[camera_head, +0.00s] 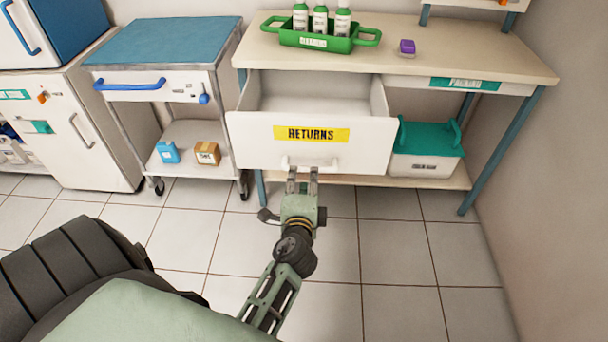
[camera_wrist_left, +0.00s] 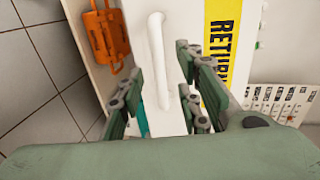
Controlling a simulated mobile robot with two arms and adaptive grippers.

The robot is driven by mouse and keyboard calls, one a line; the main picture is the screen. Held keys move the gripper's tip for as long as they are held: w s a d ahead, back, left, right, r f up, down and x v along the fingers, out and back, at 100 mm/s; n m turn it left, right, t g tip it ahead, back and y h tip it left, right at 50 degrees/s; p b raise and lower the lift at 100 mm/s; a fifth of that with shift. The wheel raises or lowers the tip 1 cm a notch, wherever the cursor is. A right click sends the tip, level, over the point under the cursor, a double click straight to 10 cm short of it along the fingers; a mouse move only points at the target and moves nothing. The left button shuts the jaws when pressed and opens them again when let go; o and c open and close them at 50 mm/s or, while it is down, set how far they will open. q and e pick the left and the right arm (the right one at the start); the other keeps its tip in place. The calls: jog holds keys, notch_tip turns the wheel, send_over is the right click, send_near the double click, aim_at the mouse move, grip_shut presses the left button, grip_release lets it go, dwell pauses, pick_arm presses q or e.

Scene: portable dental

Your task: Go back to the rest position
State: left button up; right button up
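My left gripper (camera_head: 303,176) is at the front of the pulled-out white drawer (camera_head: 255,150), which bears a yellow RETURNS label (camera_head: 311,134). In the left wrist view its fingers (camera_wrist_left: 160,95) are spread apart. The white drawer handle (camera_wrist_left: 157,60) shows in the gap between them, with space on both sides. I cannot tell how deep the handle sits between the fingers. The handle (camera_head: 310,163) is partly hidden by the gripper in the head view. The visible inside of the drawer is empty. My right gripper is in neither view.
The drawer hangs under a bench (camera_head: 460,62) with a green bottle carrier (camera_head: 315,40) and a purple item (camera_head: 407,47) on it. A teal-lidded bin (camera_head: 428,165) stands on the lower shelf. A blue-topped cart (camera_head: 165,40) is at left. Tiled floor (camera_head: 400,260) is clear at right.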

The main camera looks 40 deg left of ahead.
pick_arm(q)
jog(key=shift+s, duration=0.1)
dwell(0.4)
